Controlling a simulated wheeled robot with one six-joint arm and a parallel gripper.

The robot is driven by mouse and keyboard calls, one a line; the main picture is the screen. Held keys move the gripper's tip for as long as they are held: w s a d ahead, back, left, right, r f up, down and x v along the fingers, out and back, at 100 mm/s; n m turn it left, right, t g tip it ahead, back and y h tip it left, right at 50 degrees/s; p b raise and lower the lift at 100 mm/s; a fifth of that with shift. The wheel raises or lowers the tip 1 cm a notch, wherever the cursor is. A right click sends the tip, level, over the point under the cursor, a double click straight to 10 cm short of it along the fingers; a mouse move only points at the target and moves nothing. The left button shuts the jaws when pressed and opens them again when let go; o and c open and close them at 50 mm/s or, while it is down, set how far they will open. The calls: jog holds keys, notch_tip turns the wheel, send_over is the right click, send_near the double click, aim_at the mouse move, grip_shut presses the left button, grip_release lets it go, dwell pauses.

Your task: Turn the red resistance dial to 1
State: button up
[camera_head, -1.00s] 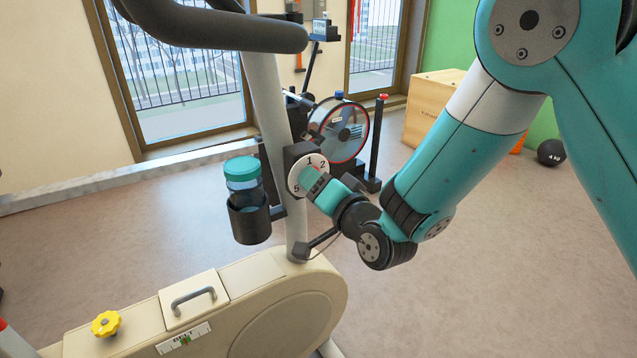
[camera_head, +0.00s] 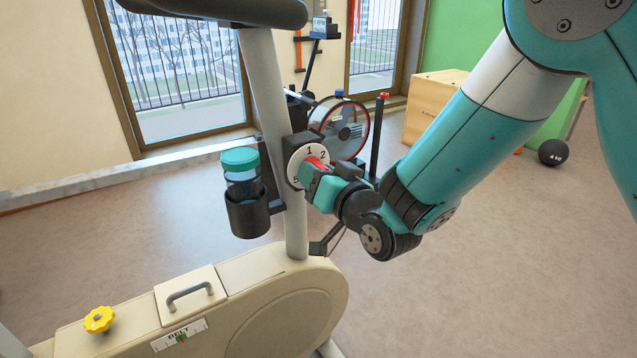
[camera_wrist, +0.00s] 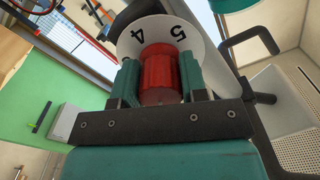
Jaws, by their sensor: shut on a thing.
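The red resistance dial (camera_head: 317,162) sits on a white numbered disc (camera_head: 296,162) on the exercise bike's post. In the head view the numbers 1 and 2 show above the knob, with a partly covered 5 at lower left. My gripper (camera_head: 312,178) is at the dial from the right. In the wrist view the red dial (camera_wrist: 160,72) lies between my two teal fingers, which are shut on it. The disc (camera_wrist: 193,50) shows 4 and 5 beyond the knob there. The dial's pointer is hidden, so I cannot tell its setting.
A bottle with a teal lid (camera_head: 240,160) stands in a black holder (camera_head: 247,214) left of the post. The cream bike housing (camera_head: 240,310) with a yellow knob (camera_head: 99,319) lies below. A flywheel machine (camera_head: 345,130) stands behind. Open floor lies right.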

jog(key=n+b, duration=0.4)
jog(key=shift+f, duration=0.2)
jog(key=shift+w+d+r+n+b, duration=0.1)
jog(key=shift+r+n+b, duration=0.1)
jog(key=shift+n+b, duration=1)
jog(key=shift+n, duration=0.3)
jog(key=o, duration=0.9)
jog(key=b+v, duration=1.3)
jog(key=v, duration=0.4)
jog(key=shift+d, duration=0.15)
